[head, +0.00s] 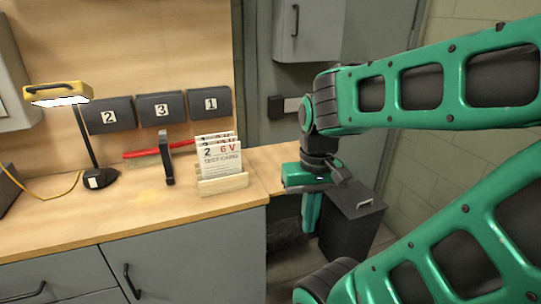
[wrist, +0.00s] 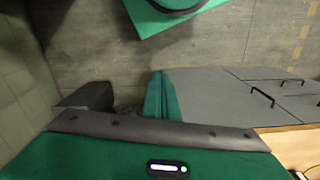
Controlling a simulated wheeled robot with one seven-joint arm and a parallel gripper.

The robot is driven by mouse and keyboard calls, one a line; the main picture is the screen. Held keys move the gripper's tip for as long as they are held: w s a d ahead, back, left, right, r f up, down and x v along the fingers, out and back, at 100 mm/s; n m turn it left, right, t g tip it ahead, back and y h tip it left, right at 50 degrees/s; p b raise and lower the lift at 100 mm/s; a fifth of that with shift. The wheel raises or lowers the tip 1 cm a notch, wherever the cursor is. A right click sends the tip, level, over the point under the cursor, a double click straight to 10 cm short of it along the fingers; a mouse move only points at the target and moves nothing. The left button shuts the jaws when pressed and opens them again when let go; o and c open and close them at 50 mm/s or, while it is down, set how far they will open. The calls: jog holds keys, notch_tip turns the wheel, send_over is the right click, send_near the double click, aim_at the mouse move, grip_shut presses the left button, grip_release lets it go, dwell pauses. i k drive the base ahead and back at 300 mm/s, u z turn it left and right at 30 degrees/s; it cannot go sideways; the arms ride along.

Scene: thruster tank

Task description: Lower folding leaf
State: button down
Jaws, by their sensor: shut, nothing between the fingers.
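A light wood leaf (head: 278,166) extends right from the worktop (head: 120,203), past the end of the grey cabinet. It appears level with the worktop. My gripper (head: 311,213) points down at the leaf's right front side, and its wrist hides part of that edge. I cannot tell whether it touches the leaf. In the wrist view the green fingers (wrist: 162,97) are together with nothing between them. Wood also shows at the lower right of that view, but I cannot tell leaf from worktop there.
A dark box (head: 350,228) with a handle stands just right of my gripper. Test cards (head: 221,165) in a wooden holder, a red-handled tool (head: 160,150) and a yellow lamp (head: 58,94) are on the worktop. Grey cabinet doors with handles (wrist: 262,97) show in the wrist view.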

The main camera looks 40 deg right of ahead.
aim_at(266, 161)
jog(key=z, duration=1.05)
jog(key=k, duration=0.45)
jog(key=z, duration=0.05)
jog(key=i, duration=1.1)
jog(key=u, duration=0.3)
